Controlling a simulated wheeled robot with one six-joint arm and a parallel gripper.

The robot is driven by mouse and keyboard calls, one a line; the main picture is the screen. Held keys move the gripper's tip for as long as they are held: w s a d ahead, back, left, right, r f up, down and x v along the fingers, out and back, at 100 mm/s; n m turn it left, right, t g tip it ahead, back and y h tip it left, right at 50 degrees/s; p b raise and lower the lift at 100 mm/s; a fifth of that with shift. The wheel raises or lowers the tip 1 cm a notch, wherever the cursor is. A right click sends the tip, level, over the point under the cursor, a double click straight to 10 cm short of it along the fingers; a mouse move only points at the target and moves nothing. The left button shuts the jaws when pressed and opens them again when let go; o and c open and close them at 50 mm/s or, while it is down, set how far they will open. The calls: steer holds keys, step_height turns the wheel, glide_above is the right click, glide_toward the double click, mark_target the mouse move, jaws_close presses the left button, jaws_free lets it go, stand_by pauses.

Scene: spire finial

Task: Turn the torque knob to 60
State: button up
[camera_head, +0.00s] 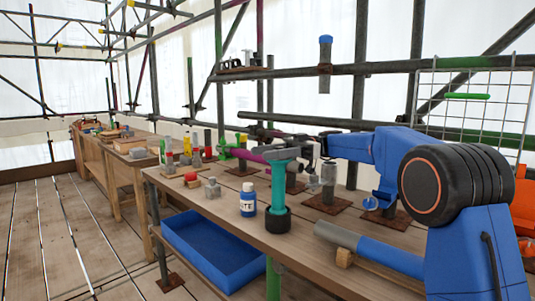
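No knob with a readable scale or number shows, so I cannot tell for sure which part is the torque knob. A teal upright tool (278,186) with a wide flat top and a black round base (277,220) stands at the front of the workbench. A small blue disc (370,203) shows further right, below my arm. My gripper (308,153) is at the end of the blue arm, reaching left above the bench, near the top of the teal tool. I cannot tell if it touches anything. Its fingers are small and partly hidden.
A blue bin (215,250) is below. Scaffold pipes (385,67) cross behind.

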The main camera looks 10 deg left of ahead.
step_height(320, 180, up, 10)
stand_by(0.7)
